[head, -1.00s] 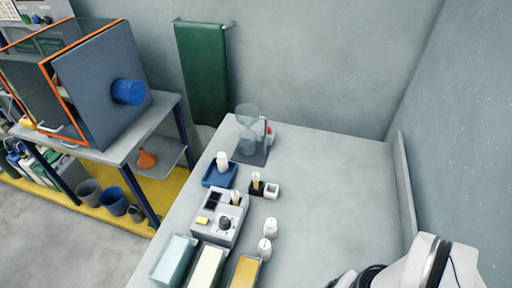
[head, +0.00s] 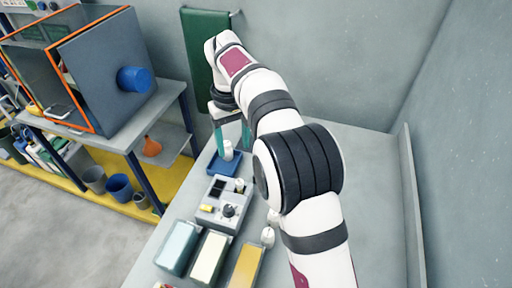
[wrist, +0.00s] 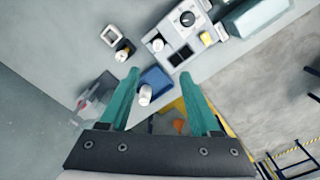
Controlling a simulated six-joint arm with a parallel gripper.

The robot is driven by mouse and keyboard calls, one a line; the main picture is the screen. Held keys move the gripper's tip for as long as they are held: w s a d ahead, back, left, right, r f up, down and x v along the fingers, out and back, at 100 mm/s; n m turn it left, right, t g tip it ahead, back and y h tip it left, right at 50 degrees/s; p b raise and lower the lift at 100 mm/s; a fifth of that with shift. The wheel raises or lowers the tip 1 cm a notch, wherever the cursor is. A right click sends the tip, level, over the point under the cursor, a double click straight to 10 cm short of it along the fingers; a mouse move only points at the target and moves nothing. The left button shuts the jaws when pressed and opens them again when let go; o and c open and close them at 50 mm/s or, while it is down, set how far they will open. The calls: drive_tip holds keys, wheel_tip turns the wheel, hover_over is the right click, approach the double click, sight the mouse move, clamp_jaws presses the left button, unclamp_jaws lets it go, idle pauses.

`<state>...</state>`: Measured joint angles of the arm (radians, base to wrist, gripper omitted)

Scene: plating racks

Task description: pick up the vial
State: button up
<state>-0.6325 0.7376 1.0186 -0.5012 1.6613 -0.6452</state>
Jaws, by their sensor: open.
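A white vial (head: 227,149) stands on a small blue tray (head: 222,168) on the table. My gripper (head: 233,152) is over the tray with its teal fingers pointing down. In the wrist view the open fingers (wrist: 159,73) spread either side of the white vial (wrist: 145,95), which shows nearer the left finger, and the blue tray (wrist: 158,78). Nothing is seen held, and I cannot tell the remaining height above the vial. Other white vials stand on the table; one (head: 268,236) shows beside my arm in the head view.
A grey device with a knob (head: 222,204) sits just in front of the tray. Long bins, one yellow (head: 246,266), line the table's front. In the wrist view a small holder with a vial (wrist: 122,55) and a white square holder (wrist: 112,36) stand nearby. The right of the table is clear.

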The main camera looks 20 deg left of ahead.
sight(239, 181)
drive_tip(key=f, duration=1.5)
drive_tip(key=shift+d+f, duration=0.35)
drive_tip(key=shift+f, duration=0.05)
clamp_jaws()
